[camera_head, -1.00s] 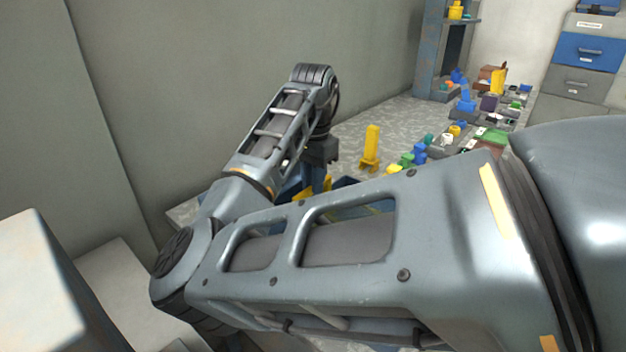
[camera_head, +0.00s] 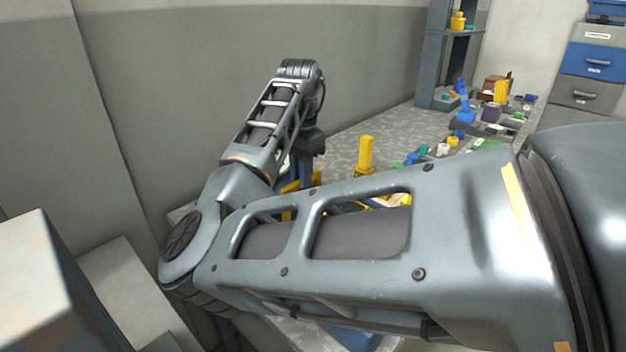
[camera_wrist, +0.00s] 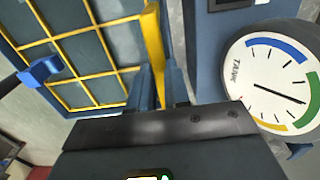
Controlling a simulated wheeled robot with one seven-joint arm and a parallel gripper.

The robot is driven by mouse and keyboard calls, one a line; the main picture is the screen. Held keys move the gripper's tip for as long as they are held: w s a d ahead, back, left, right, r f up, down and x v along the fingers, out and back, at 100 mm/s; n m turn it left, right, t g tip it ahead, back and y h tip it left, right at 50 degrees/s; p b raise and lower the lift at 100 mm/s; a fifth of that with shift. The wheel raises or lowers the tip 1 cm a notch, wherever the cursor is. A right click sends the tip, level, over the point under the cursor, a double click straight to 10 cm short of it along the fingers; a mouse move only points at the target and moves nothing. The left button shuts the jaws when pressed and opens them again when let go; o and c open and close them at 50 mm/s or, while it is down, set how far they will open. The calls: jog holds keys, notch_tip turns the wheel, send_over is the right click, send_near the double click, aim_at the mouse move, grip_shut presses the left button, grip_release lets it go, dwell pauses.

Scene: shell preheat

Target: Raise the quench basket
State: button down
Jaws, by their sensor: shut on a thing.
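My gripper (camera_wrist: 158,78) is shut on an upright yellow bar (camera_wrist: 153,45), seen between its two blue-grey fingers in the wrist view. The bar stands at the edge of a yellow grid (camera_wrist: 80,70) over dark blue-grey panels, which looks like the quench basket. How the bar joins the grid is hidden behind the gripper. In the head view my gripper (camera_head: 306,172) points down, with yellow parts (camera_head: 290,187) beside it. My own arm hides most of the basket there, so its height is unclear.
A round gauge marked TANK (camera_wrist: 270,80) is close at the right in the wrist view. A blue clip-like part (camera_wrist: 38,72) is at the left. A yellow post (camera_head: 365,155) stands on the grey bench. Several small coloured parts and a shelf (camera_head: 436,60) lie beyond.

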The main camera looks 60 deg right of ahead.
jog(key=shift+w+r+p, duration=0.1)
jog(key=shift+r+p, duration=0.85)
jog(key=shift+r, duration=0.4)
jog(key=c, duration=1.4)
grip_release()
jog(key=shift+r, duration=0.1)
jog(key=o, duration=0.3)
notch_tip(320, 180, up, 8)
jog(key=shift+f, duration=0.25)
